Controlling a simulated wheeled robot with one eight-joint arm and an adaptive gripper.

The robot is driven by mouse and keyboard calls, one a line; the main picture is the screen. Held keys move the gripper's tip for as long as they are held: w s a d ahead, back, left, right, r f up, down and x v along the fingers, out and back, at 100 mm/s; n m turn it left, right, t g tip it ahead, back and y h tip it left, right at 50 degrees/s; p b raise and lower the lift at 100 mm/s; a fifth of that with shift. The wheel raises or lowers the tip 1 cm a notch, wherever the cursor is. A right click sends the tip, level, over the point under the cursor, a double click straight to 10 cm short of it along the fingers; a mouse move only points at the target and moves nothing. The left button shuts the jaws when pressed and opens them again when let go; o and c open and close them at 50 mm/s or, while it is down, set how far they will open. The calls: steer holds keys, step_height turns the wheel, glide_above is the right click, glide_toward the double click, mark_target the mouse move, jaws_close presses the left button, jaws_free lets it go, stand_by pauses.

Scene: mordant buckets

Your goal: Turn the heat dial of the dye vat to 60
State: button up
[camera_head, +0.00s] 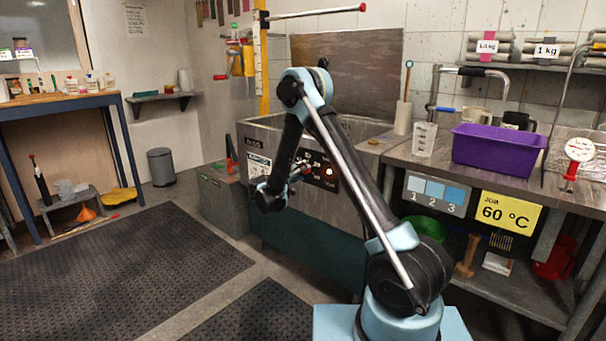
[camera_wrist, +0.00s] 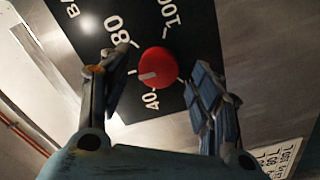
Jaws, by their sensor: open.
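The red heat dial (camera_wrist: 157,64) sits on a black panel (camera_wrist: 185,32) of the steel dye vat (camera_head: 345,205). My gripper (camera_wrist: 162,68) is open, with one finger on each side of the dial in the wrist view; I cannot tell whether either touches it. The dial's grey pointer mark faces left and slightly down. The printed 40, 80 and 100 show around it; the 60 is hidden, apparently behind the left finger. In the head view, my gripper is small in front of the vat's panel, partly hidden by my arm.
A yellow card reading 60 °C (camera_head: 505,212) hangs below the right counter. A purple tub (camera_head: 498,148) and a measuring jug (camera_head: 424,140) stand on that counter. A lit lamp (camera_wrist: 93,46) glows on the panel. Black floor mats (camera_head: 120,255) lie clear at left.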

steer(key=shift+x, duration=0.9)
steer(key=c, duration=1.1)
steer(key=shift+n, duration=0.3)
steer(key=o, duration=1.1)
